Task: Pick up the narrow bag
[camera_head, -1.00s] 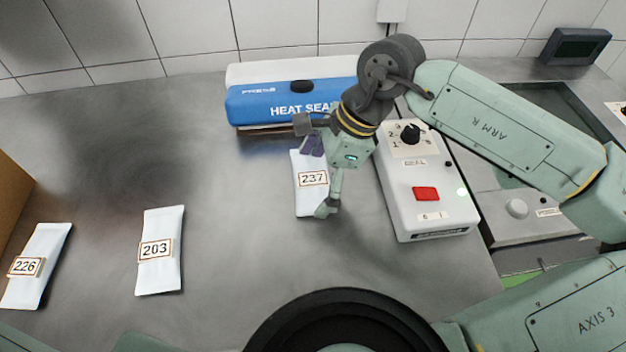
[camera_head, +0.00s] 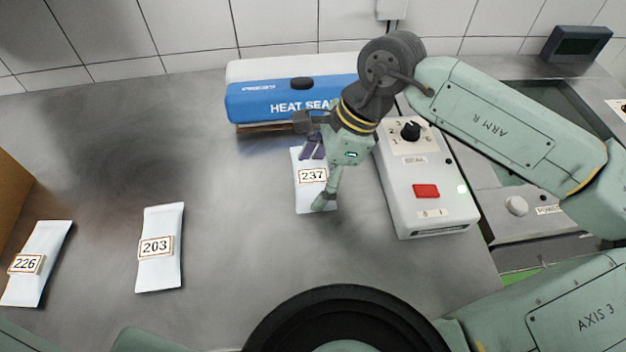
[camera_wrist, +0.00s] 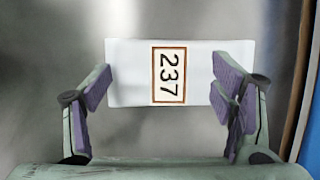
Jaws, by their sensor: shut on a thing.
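A white flat bag with the label 237 (camera_head: 312,176) lies on the grey worktop in front of the heat sealer. My gripper (camera_head: 318,180) is over it, its fingers at the two short ends. In the wrist view, the same bag (camera_wrist: 132,72) lies lengthwise between the purple finger pads of my gripper (camera_wrist: 165,95), which is shut on it end to end. The other white bags, labelled 203 (camera_head: 160,270) and 226 (camera_head: 32,286), lie apart to the left. I cannot tell clearly which bag is narrowest.
The blue and white heat sealer (camera_head: 270,105) stands behind the bag. A white control box (camera_head: 430,205) with a red switch and a black knob is close on the right. A brown box (camera_head: 12,205) is at the left edge. The worktop (camera_head: 230,200) between bags 203 and 237 is clear.

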